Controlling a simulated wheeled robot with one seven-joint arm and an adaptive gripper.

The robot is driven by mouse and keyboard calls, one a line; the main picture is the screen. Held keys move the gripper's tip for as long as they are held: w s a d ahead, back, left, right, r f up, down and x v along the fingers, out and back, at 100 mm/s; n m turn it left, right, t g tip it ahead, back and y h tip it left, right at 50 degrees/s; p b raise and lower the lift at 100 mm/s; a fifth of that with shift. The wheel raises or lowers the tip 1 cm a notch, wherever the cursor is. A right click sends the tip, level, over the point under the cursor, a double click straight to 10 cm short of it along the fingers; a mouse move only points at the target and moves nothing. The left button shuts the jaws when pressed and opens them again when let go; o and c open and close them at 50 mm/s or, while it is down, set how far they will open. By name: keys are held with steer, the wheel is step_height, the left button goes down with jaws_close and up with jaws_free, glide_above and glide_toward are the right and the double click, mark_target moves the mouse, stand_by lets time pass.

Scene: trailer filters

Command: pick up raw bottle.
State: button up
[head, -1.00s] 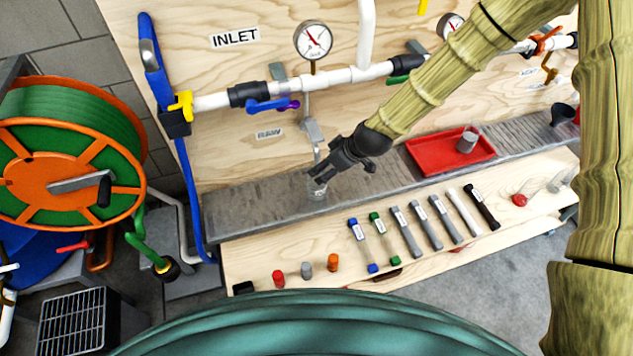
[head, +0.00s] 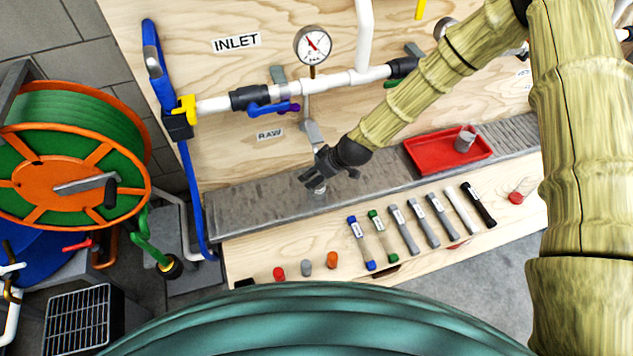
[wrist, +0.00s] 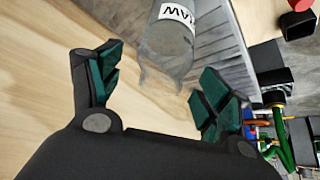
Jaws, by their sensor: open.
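The raw bottle (wrist: 165,48) is clear, with a white label whose letters are partly cut off at the top of the wrist view. It stands ahead of my gripper (wrist: 160,82), whose two green-padded fingers are spread and hold nothing. The bottle's near end lies close to the gap between the fingertips; I see no contact. In the head view my gripper (head: 310,178) is over the grey drain tray below the RAW sign and hides most of the bottle; only a small pale bit (head: 319,189) shows beneath it.
The grey drain tray (head: 255,204) runs along the wooden panel, with a tap (head: 313,132) just above my gripper. A red tray (head: 425,158) with a grey cup is to the right. Several tubes and caps lie on the front ledge. A hose reel (head: 60,185) stands left.

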steer(key=c, duration=1.7)
